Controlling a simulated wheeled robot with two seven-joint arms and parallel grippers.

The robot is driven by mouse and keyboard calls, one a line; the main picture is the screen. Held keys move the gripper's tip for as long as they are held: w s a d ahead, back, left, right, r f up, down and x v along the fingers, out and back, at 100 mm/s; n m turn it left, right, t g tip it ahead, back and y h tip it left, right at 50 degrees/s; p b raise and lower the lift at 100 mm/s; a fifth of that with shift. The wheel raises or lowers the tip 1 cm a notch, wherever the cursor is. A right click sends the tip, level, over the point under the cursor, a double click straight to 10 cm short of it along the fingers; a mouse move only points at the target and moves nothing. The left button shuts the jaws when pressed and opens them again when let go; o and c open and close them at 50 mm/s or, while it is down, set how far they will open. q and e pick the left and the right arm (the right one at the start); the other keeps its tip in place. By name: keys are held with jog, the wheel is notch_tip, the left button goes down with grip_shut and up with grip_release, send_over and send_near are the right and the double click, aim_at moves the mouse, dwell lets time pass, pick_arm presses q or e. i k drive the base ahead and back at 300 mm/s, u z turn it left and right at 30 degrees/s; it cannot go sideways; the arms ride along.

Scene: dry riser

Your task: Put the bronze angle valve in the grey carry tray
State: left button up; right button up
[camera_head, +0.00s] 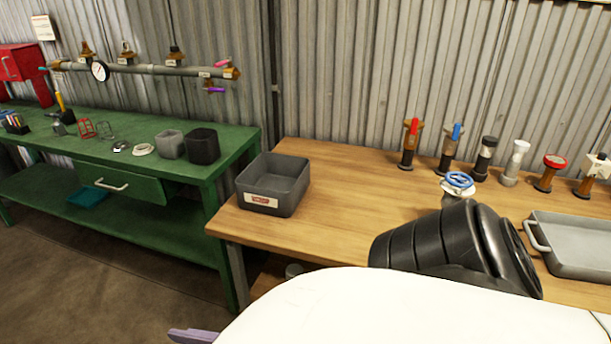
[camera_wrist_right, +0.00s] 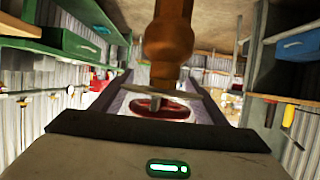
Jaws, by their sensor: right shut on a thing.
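My right gripper (camera_wrist_right: 160,98) is shut on a bronze valve (camera_wrist_right: 168,38) in the right wrist view. The valve has a rounded bronze body and a red handwheel (camera_wrist_right: 160,110), which sits between the purple fingers. In the head view this valve does not show. The grey carry tray (camera_head: 590,262), shallow with a metal handle, lies at the right end of the wooden bench; its right part is cut off by the frame and nothing shows inside it. A purple tip (camera_head: 190,336) shows at the bottom edge; I cannot tell whose finger it is. My left gripper is not identifiable in view.
A dark grey labelled bin (camera_head: 273,187) stands at the left of the wooden bench (camera_head: 335,205). Several valves and fittings stand along the back, among them a red-wheeled one (camera_head: 551,172); a blue-wheeled one (camera_head: 459,184) stands nearer. A green bench (camera_head: 120,140) is at left.

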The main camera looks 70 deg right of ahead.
aim_at(566, 247)
jog(key=k, duration=0.75)
jog(key=z, duration=2.1)
